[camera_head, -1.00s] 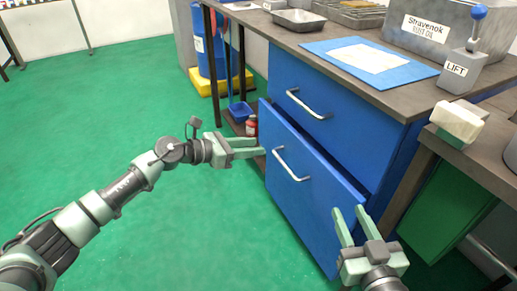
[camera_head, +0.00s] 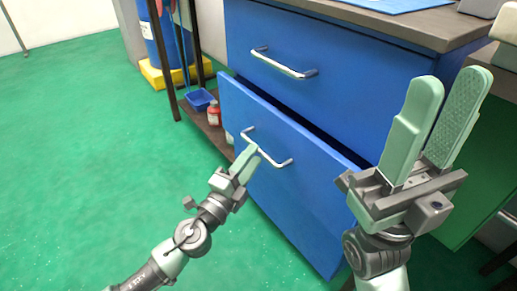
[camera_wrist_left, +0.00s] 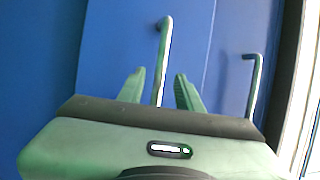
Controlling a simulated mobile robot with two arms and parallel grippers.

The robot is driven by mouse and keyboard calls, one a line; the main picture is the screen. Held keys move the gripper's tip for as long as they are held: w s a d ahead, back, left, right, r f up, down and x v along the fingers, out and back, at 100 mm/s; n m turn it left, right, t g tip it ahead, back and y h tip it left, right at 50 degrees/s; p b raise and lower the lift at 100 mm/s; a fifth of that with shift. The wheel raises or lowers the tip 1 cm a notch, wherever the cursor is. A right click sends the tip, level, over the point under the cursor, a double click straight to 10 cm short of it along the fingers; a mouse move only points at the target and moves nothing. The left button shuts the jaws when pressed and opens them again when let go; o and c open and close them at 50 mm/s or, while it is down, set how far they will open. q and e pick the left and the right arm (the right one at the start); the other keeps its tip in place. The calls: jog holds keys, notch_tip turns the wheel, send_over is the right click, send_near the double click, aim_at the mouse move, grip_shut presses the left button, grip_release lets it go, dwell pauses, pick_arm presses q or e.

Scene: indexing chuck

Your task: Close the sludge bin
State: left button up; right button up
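The sludge bin looks to be the lower blue drawer (camera_head: 300,185), which stands partly pulled out of the blue cabinet with a dark gap along its top. Its silver bar handle (camera_head: 275,160) is on the front. My left gripper (camera_head: 248,156) is at the left part of this handle. In the left wrist view the handle (camera_wrist_left: 163,55) passes between the two green fingers of my left gripper (camera_wrist_left: 161,92), which are apart with gaps beside the bar. My right gripper (camera_head: 450,88) is open and empty, in front of the cabinet's right side.
The upper drawer (camera_head: 330,70) is shut, with its own handle (camera_head: 283,64). The bench top (camera_head: 390,22) is above. A blue dustpan (camera_head: 200,99) and a red bottle (camera_head: 213,113) are on a low shelf at left. Green floor (camera_head: 70,150) is clear on the left.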

pick_arm(q)
jog(key=shift+x, duration=1.85)
jog(key=shift+f, duration=0.1)
grip_shut()
